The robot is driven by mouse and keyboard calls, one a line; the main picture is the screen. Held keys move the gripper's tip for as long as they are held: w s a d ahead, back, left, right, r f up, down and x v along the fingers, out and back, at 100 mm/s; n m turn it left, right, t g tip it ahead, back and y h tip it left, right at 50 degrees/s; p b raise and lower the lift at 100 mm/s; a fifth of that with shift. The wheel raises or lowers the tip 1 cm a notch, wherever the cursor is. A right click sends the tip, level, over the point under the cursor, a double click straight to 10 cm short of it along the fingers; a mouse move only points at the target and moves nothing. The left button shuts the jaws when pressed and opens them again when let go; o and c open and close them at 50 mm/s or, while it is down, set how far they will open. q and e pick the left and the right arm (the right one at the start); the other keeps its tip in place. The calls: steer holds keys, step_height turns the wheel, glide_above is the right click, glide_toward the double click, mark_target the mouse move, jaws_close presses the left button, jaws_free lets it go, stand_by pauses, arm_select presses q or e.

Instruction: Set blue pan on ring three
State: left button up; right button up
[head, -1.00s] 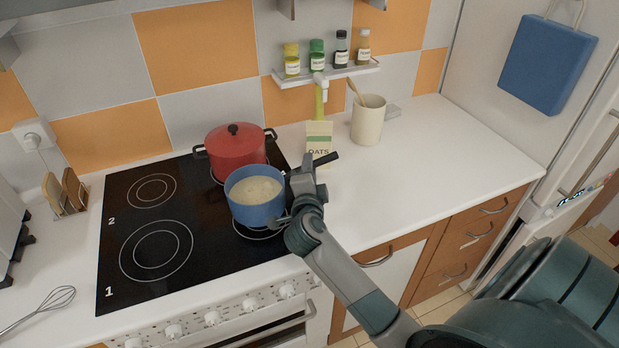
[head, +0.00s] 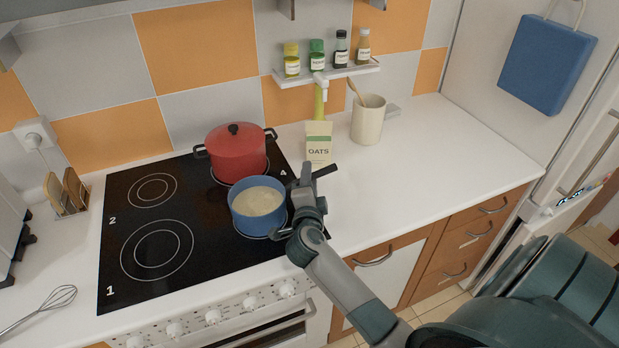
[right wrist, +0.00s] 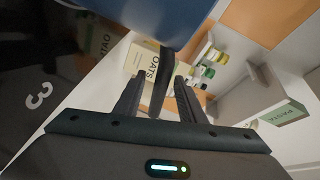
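The blue pan (head: 262,226), with pale contents, sits upright over the front right ring (head: 240,234) of the black hob and appears to rest on it. The pan hides most of that ring. Its dark handle (head: 326,170) points right. The pan's blue side also shows in the right wrist view (right wrist: 150,18). The number 3 (right wrist: 39,96) is visible there on the hob. My right gripper (head: 292,208) is at the handle. In the right wrist view its fingers (right wrist: 158,98) stand apart on either side of the handle, with gaps showing. My left gripper is out of view.
A red lidded pot (head: 236,155) stands on the back right ring, close behind the pan. The two left rings are bare. An oats box (head: 318,146) and a cream utensil pot (head: 367,122) stand right of the hob. The right counter front is clear.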

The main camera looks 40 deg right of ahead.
steer(key=shift+r, duration=0.1)
steer(key=b+v, duration=0.3)
steer(key=v, duration=0.9)
steer(key=shift+d, duration=0.15)
stand_by(1.6)
